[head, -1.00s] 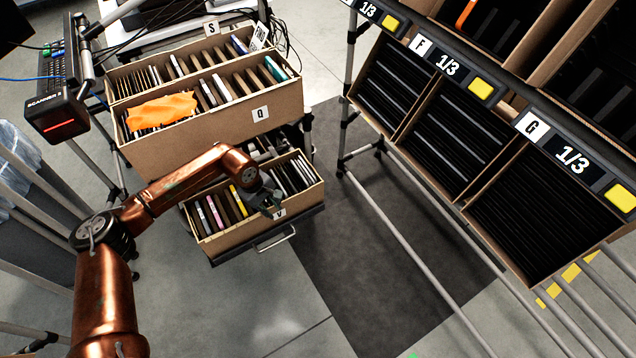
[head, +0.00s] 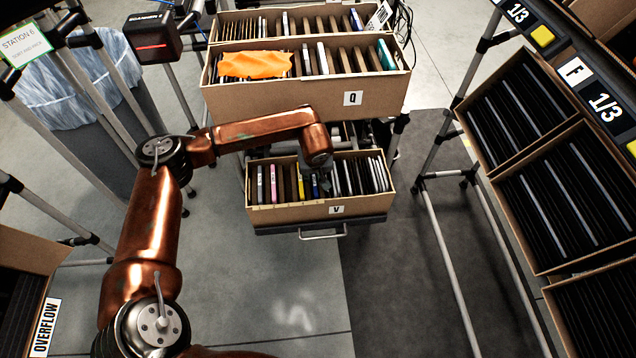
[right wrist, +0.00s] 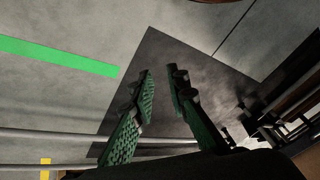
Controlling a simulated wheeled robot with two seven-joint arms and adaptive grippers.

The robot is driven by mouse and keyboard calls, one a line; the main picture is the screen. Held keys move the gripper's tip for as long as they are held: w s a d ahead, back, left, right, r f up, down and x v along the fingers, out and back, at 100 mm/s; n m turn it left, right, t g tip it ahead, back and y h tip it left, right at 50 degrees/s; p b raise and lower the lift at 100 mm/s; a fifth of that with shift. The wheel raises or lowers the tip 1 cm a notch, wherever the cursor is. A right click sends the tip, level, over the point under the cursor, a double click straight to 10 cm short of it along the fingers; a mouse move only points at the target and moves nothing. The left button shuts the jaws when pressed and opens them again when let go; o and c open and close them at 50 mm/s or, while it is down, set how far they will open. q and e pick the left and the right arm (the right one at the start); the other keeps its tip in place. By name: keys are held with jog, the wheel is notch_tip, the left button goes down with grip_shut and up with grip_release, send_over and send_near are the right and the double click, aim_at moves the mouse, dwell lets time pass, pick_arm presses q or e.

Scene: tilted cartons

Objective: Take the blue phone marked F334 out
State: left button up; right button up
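The carton marked V (head: 290,213) sits in a pulled-out drawer and holds a row of phones standing on edge. A pink phone (head: 273,184) and a yellow one (head: 301,188) stand out. A thin bluish edge (head: 314,188) shows just right of the yellow one; no F334 mark is readable. My left gripper (head: 319,177) points down at the row near the middle of this carton, partly covering the phones there; its fingers are too small and dark to read. My right gripper (right wrist: 161,82) is open and empty above the floor in the right wrist view.
The carton marked Q (head: 300,97), with an orange cloth (head: 254,65) over its contents, stands above and behind the drawer. A rack of dark-filled cartons (head: 560,190) is at right. An overflow carton (head: 25,260) is at lower left. The floor before the drawer handle (head: 322,235) is clear.

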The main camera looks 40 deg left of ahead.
pick_arm(q)
jog(key=shift+w+a+f, duration=0.1)
jog(key=shift+w+f, duration=0.05)
jog(key=shift+f, duration=0.55)
jog(key=shift+r, duration=0.1)
grip_shut()
